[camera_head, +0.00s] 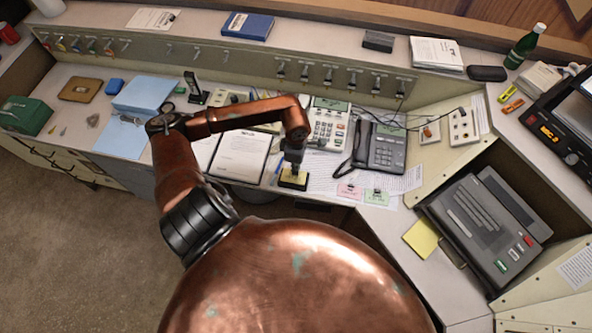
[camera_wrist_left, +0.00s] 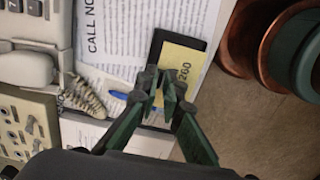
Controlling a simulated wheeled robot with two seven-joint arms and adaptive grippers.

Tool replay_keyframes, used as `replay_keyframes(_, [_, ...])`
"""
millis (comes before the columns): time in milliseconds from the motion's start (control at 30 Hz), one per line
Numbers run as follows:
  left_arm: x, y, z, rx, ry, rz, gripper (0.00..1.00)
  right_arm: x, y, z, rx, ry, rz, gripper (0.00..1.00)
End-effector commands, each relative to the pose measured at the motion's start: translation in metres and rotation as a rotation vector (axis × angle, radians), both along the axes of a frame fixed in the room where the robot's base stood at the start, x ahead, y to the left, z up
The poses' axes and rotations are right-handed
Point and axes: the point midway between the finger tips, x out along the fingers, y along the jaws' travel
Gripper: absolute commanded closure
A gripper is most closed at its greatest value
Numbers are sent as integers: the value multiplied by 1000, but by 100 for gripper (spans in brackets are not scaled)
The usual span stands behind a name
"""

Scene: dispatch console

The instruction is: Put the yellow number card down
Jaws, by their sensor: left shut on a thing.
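The yellow number card (camera_wrist_left: 183,66), with "260" printed on it, is between the fingertips of my left gripper (camera_wrist_left: 162,88). In the head view the same card (camera_head: 295,175) shows just under my left gripper (camera_head: 292,157), near the desk's front edge. A small black tray (camera_wrist_left: 157,44) lies around and under the card; its dark rim (camera_head: 293,187) also shows in the head view. The card looks over the tray; I cannot tell whether it touches it. My left gripper is shut on the card. My right gripper is not in view.
A printed call sheet (camera_head: 322,182) lies beside the tray, with a pink card (camera_head: 348,190) and a green card (camera_head: 376,197) to the right. A clipboard (camera_head: 238,158) lies left. A dark phone (camera_head: 380,148) and a beige phone (camera_head: 327,122) stand behind. A blue pen (camera_wrist_left: 122,96) is close by.

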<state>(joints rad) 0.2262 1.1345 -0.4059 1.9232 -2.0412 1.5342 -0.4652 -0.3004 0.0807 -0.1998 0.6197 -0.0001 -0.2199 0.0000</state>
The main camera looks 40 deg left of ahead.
Motion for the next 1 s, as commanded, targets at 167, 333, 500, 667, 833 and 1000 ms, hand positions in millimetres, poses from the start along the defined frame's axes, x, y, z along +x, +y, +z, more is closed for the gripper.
replay_keyframes(167, [1,2,-20,-3,5,2,100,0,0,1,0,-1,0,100])
replay_keyframes(333, [2,2,-36,-2,1,1,100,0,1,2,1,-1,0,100])
replay_keyframes(500, [3,3,-35,-1,1,0,100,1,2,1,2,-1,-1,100])
replay_keyframes(667, [3,3,-40,0,1,0,100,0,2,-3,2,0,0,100])
replay_keyframes(833, [3,3,-39,0,0,0,82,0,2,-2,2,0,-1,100])
replay_keyframes(1000, [3,3,-38,0,0,0,75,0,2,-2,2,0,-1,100])
